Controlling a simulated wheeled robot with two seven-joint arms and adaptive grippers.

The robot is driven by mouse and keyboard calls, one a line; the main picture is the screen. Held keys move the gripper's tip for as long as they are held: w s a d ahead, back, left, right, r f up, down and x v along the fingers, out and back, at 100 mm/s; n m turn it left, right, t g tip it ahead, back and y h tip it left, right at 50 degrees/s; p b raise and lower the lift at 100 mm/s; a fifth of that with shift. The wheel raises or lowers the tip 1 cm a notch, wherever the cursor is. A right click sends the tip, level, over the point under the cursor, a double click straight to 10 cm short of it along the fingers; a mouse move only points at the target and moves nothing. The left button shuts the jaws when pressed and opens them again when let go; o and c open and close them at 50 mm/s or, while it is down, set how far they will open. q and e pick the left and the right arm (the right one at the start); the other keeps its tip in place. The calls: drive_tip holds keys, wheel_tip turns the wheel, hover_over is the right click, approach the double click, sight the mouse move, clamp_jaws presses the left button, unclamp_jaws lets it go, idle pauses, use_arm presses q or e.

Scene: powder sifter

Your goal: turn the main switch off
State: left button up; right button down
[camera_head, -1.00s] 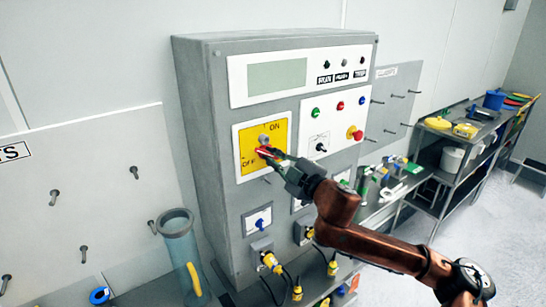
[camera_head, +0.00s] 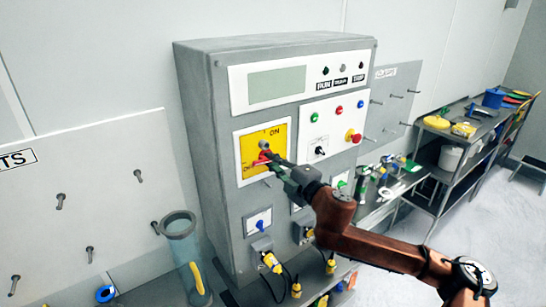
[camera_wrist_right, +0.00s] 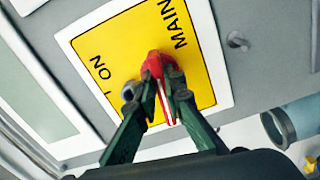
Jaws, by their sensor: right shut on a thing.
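The main switch is a yellow plate (camera_head: 281,135) in a white frame on the upper front of the grey cabinet, with ON at its upper right. Its red handle (camera_head: 262,157) lies across the plate and reaches toward the lower left, where the OFF print is hard to read. My right gripper (camera_head: 270,161) is shut on the handle. In the right wrist view the red handle (camera_wrist_right: 152,64) sits between the two green fingers (camera_wrist_right: 157,92), with a red-and-white edge showing between them. The MAIN print is clear there. My left gripper is out of view.
The grey cabinet (camera_head: 205,120) also carries a display (camera_head: 276,84), coloured buttons and a red-and-yellow stop button (camera_head: 353,136). Yellow plugs (camera_head: 272,263) with cables are below. A clear tube (camera_head: 183,250) stands at the left; shelves (camera_head: 450,150) stand at the right.

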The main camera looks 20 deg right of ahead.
drive_tip(key=shift+n+p, duration=0.45)
drive_tip(key=shift+n, duration=0.35)
drive_tip(key=c, duration=2)
unclamp_jaws()
